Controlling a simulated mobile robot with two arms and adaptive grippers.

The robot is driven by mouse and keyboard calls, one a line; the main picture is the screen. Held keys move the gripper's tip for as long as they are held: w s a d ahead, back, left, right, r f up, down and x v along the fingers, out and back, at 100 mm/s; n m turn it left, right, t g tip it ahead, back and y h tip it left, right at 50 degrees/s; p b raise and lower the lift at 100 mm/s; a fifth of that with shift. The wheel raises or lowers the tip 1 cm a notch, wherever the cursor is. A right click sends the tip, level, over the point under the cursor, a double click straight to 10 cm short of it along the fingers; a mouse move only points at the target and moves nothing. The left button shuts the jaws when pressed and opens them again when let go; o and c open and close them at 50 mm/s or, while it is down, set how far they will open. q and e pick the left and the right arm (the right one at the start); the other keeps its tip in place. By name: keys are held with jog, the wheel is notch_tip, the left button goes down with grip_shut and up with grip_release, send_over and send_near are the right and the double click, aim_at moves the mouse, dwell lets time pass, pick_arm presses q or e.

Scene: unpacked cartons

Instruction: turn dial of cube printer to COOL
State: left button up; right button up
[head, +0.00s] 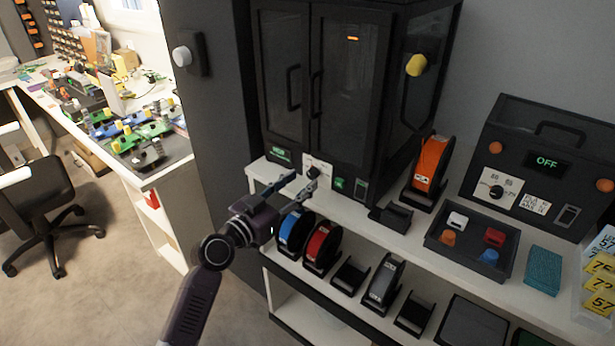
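The cube printer appears to be the tall black cabinet (335,85) with two glass doors on the shelf. Its dial (314,173) is a small dark knob on a white label low on its front. The label's words are too small to read. A small green-lit display (281,154) sits left of the dial. My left gripper (303,182) is just in front of the dial, its two fingers apart with nothing between them. The fingertips overlap the dial area in the picture; I cannot tell whether they touch it. My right gripper is not in view.
A black box (542,150) reading OFF, with its own dial (496,191), stands at the right. An orange spool (430,167) and a dark tray (470,262) share the shelf. Blue and red spools (322,246) sit below my gripper. A chair (45,215) stands left.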

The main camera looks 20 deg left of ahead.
aim_at(310, 175)
pick_arm(q)
jog(key=shift+x, duration=1.7)
grip_shut()
jog(key=shift+n, duration=0.4)
jog(key=n, duration=0.3)
jog(key=shift+n, duration=0.3)
jog(key=shift+a+n+p, duration=0.1)
jog(key=shift+n+p, duration=0.5)
jog(key=shift+n, duration=1.6)
